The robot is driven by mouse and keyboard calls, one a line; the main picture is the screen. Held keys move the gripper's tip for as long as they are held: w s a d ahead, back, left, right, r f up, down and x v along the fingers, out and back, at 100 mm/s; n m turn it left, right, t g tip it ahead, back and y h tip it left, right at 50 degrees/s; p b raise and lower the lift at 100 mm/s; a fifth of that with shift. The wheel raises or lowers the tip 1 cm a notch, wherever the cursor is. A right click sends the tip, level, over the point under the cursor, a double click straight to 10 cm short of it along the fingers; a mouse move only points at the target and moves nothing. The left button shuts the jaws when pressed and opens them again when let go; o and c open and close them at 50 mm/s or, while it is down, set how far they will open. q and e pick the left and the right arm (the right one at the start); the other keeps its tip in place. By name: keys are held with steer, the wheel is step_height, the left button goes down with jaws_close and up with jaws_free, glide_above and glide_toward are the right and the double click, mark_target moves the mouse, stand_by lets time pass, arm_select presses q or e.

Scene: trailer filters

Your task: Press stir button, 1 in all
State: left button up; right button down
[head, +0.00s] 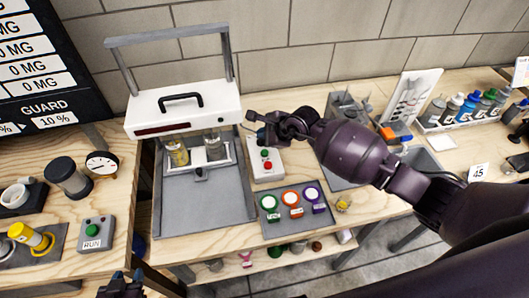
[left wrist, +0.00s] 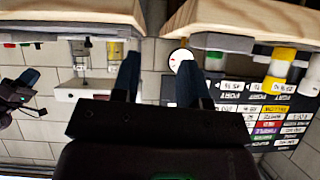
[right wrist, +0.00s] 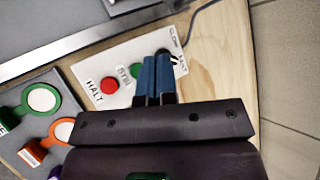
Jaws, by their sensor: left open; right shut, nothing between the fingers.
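The white control box (head: 262,174) stands right of the stirring machine. In the right wrist view its panel (right wrist: 98,74) carries a green button (right wrist: 137,72) marked STIR, a red button (right wrist: 109,85) marked HALT, and a dark knob marked SLOW and FAST, mostly hidden by my fingers. The head view also shows the green button (head: 265,153) and the red button (head: 268,166). My right gripper (right wrist: 161,60) is shut and empty over the knob end, close beside the green button; contact cannot be told. My left gripper (left wrist: 172,60) is open and empty, low at the head view's bottom left (head: 122,285).
The stirring machine (head: 185,105) with vials and a grey tray stands left of the box. A grey pad (head: 277,233) with green, orange and purple round-topped items lies in front. A RUN button box (head: 93,235) is at left. Bottles (head: 452,108) stand at back right.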

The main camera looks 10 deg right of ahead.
mark_target(264, 153)
step_height(264, 153, down, 5)
steer(key=b, duration=0.3)
arm_select(q)
steer(key=shift+w+d+f, duration=0.15)
steer(key=shift+w+f, duration=0.5)
steer(key=shift+f, duration=0.35)
steer(key=shift+w+r, duration=0.1)
stand_by(0.4)
steer(key=shift+b, duration=0.3)
arm_select(e)
steer(key=shift+f, duration=0.1)
arm_select(q)
steer(key=shift+f+b, duration=0.3)
steer(key=shift+f, duration=0.15)
arm_select(e)
steer(key=shift+f, duration=0.4)
